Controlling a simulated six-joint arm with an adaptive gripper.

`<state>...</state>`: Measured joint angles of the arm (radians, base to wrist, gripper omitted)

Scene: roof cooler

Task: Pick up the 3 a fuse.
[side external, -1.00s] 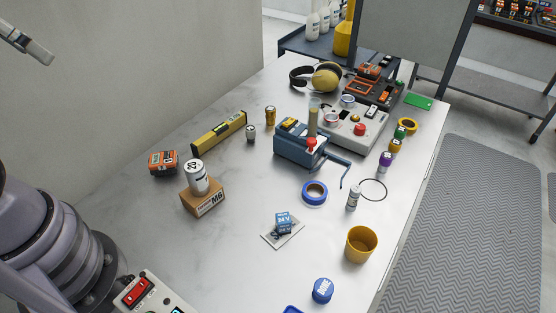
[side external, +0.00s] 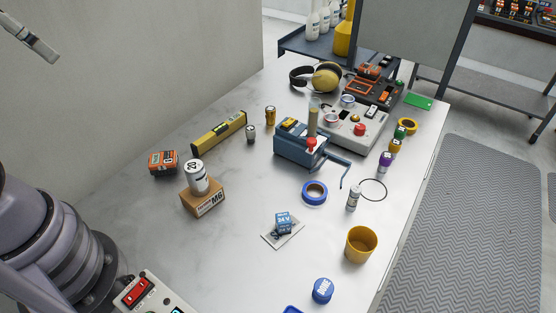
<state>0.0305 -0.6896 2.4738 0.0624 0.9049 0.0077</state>
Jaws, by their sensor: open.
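The 3 A fuse cannot be made out for certain, as the small labels are too small to read. A white cylinder with grey ends (side external: 353,197) stands upright on the table, right of the blue tape roll. A larger white cylinder (side external: 196,177), whose marking looks like "20", stands on a brown M6 box (side external: 203,198). A small grey cylinder (side external: 250,134) and a yellow-brown one (side external: 270,116) stand farther back. Part of my gripper (side external: 44,50) shows at the top left edge, open and empty, high and far from these things.
A blue crank device (side external: 298,148) stands mid-table beside a grey control box (side external: 358,132). A blue tape roll (side external: 314,193), a yellow cup (side external: 361,244), a blue box (side external: 283,222) and a blue cap (side external: 322,291) are nearer.

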